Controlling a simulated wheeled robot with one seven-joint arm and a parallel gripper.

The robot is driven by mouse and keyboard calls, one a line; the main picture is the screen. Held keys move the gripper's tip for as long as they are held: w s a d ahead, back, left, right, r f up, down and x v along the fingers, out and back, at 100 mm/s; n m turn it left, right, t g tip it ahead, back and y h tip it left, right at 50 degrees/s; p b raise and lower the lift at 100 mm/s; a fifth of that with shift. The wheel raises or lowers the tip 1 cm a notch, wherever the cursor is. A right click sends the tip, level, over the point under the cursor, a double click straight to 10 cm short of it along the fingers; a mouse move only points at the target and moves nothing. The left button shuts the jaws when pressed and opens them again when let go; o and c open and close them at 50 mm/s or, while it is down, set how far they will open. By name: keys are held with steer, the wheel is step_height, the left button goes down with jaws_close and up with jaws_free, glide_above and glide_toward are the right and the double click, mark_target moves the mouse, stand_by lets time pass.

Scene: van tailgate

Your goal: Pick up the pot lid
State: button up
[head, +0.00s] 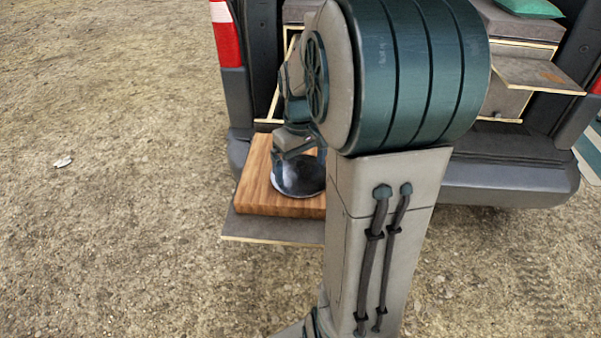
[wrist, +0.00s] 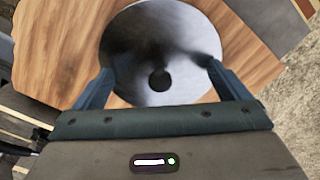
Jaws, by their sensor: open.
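The pot lid (head: 299,179) is a round, shiny metal disc lying on a wooden board at the van's tailgate. In the wrist view the lid (wrist: 150,35) shows a dark round knob (wrist: 159,79) near its middle. My gripper (wrist: 157,72) is open, with its two fingers apart on either side of the knob, over the lid. In the head view my gripper (head: 297,150) is just above the lid, partly hidden by my arm. I cannot tell whether the fingers touch the lid.
The wooden board (head: 258,185) rests on a pull-out shelf (head: 270,232) at the van's rear. The van bumper (head: 510,183) is behind and to the right. A small wooden flap (head: 537,74) and a green cushion (head: 529,8) are at upper right. Open gravel ground lies to the left.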

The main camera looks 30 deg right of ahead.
steer(key=shift+s, duration=0.15)
steer(key=c, duration=2)
steer(key=shift+f, duration=0.1)
jaws_close()
steer(key=shift+a, duration=0.1)
